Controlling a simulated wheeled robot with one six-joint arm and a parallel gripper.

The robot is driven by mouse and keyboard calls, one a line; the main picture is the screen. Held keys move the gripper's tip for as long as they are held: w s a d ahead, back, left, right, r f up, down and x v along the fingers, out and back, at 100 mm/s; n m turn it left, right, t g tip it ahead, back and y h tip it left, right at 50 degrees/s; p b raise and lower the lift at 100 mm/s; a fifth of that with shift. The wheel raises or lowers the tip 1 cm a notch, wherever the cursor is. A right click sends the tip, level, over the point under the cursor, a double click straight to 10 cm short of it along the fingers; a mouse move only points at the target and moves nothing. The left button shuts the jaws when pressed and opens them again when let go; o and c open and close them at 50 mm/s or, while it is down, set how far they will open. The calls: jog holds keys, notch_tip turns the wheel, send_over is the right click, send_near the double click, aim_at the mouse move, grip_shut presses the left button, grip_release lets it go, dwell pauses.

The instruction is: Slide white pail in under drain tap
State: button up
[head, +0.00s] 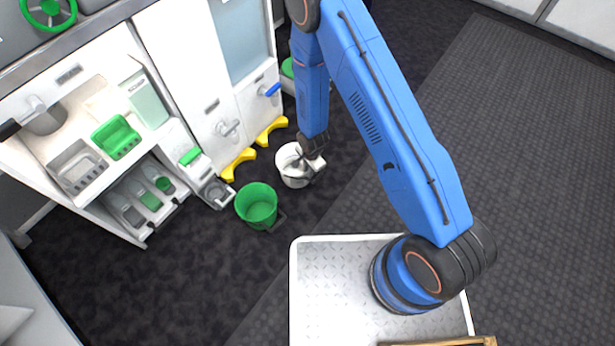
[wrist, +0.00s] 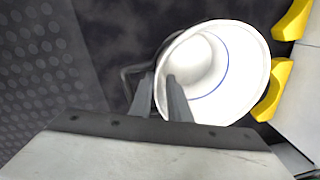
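The white pail (head: 290,176) stands on the dark floor in front of the cabinet. The wrist view looks down into the pail (wrist: 238,80), which is empty with a blue line around its inside. My gripper (head: 311,158) is at the pail's right side. In the wrist view its two fingers (wrist: 160,88) straddle the rim, one inside and one outside, close together with the wall between them. They look shut on the wall. A grey drain tap (head: 228,128) is on the cabinet's lower front. A blue-handled tap (head: 269,90) sits farther right.
A green bucket (head: 257,206) stands on the floor left of and nearer than the pail. Two yellow pieces (head: 238,165) (head: 271,130) lie on the floor along the cabinet foot, with a gap between them. Shelves with bins (head: 140,205) are at left. Floor at right is clear.

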send_over(307, 182)
jog(key=shift+d+f, duration=0.1)
jog(key=shift+f, duration=3)
grip_shut()
